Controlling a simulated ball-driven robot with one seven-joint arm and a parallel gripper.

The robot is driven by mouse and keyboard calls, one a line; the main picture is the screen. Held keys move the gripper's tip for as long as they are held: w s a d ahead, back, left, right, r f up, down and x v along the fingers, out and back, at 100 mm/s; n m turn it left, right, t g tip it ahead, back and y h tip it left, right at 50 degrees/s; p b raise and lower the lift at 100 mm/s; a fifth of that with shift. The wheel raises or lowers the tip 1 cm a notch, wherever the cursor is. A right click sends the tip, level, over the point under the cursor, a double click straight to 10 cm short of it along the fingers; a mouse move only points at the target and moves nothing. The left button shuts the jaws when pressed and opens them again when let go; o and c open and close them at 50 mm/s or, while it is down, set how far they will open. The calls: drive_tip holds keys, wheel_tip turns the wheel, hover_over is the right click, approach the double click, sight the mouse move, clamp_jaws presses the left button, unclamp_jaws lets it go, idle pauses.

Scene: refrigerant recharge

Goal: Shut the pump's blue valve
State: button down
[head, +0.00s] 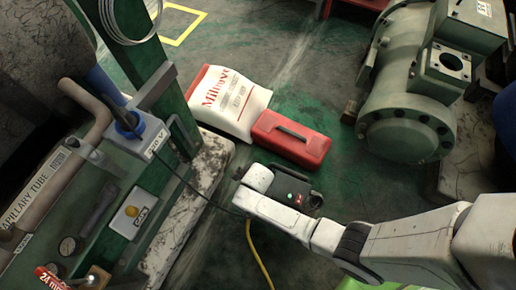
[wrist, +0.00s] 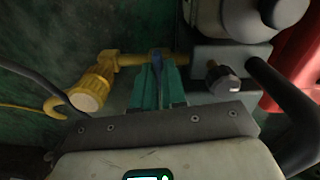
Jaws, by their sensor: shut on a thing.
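In the wrist view my gripper (wrist: 158,72) has its two teal fingers shut on the pump's blue valve (wrist: 157,60). Only a thin upright strip of the blue handle shows between the fingers; its angle is hard to tell. The valve sits on a yellow pipe (wrist: 128,59) that runs sideways to a grey block of the pump (wrist: 212,53). In the head view the pump (head: 314,197) is a small dark unit on the floor. My arm reaches over it from the lower right and hides the valve and fingers.
A ribbed yellow connector (wrist: 90,88) is at the left of the pipe, near a yellow hose (head: 260,255). A black knob (wrist: 222,78) is right of the fingers. A red toolbox (head: 290,139) and white sack (head: 228,100) lie behind the pump. A green compressor (head: 405,110) stands right.

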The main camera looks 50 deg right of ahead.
drive_tip(key=shift+s, duration=0.15)
drive_tip(key=shift+f+m, duration=0.15)
drive_tip(key=shift+m, duration=0.45)
drive_tip(key=shift+b, duration=0.6)
drive_tip(key=c, duration=1.1)
unclamp_jaws()
drive_tip(key=shift+r, duration=0.2)
wheel_tip(320, 180, up, 9)
drive_tip(key=p, duration=0.8)
drive_tip(key=shift+p, duration=0.3)
